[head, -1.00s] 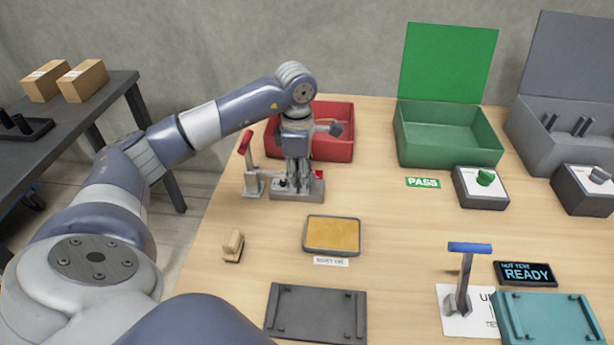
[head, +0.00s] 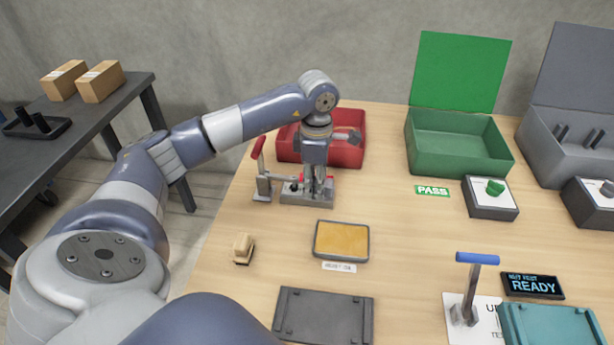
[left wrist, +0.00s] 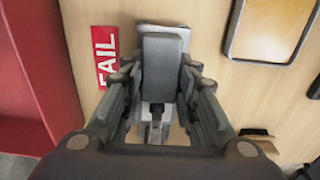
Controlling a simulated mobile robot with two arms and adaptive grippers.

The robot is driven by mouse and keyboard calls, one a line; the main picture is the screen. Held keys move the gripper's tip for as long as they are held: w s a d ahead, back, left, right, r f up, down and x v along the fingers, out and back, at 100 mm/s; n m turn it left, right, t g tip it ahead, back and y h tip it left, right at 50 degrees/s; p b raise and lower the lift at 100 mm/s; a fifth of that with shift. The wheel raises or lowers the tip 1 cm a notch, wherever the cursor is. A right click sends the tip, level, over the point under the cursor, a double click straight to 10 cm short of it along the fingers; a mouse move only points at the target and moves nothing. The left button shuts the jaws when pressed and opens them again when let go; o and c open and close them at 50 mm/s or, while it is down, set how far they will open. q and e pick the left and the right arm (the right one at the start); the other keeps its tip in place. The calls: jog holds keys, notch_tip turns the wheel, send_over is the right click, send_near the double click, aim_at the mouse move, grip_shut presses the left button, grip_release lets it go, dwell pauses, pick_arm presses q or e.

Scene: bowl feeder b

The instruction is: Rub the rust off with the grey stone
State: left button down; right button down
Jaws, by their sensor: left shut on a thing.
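My left gripper (head: 318,190) points straight down over the right part of a grey metal clamp fixture (head: 290,198) with a red-handled lever (head: 258,148). In the left wrist view its two fingers (left wrist: 158,105) are shut on a grey rectangular block, the grey stone (left wrist: 163,65). Grey metal of the fixture shows below and beside the stone. The fingers hide most of the stone in the head view. I cannot make out rust, or whether the stone touches anything. My right gripper is in neither view.
A red bin (head: 345,135) stands close behind the gripper, with a red FAIL label (left wrist: 105,57) beside the fixture. A tray with a tan pad (head: 341,240), a small wooden piece (head: 243,249) and a dark plate (head: 322,318) lie nearer. A green box (head: 460,150) stands right.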

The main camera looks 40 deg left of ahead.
pick_arm(q)
jog(key=shift+w+d+f+p, duration=0.15)
jog(key=shift+w+d, duration=0.2)
jog(key=shift+d, duration=0.3)
jog(key=shift+w+d+r+p, duration=0.15)
jog(key=shift+w+d, duration=0.2)
jog(key=shift+d, duration=0.25)
jog(key=shift+w+d+f+p, duration=0.15)
jog(key=shift+w+d, duration=0.2)
jog(key=shift+d, duration=0.3)
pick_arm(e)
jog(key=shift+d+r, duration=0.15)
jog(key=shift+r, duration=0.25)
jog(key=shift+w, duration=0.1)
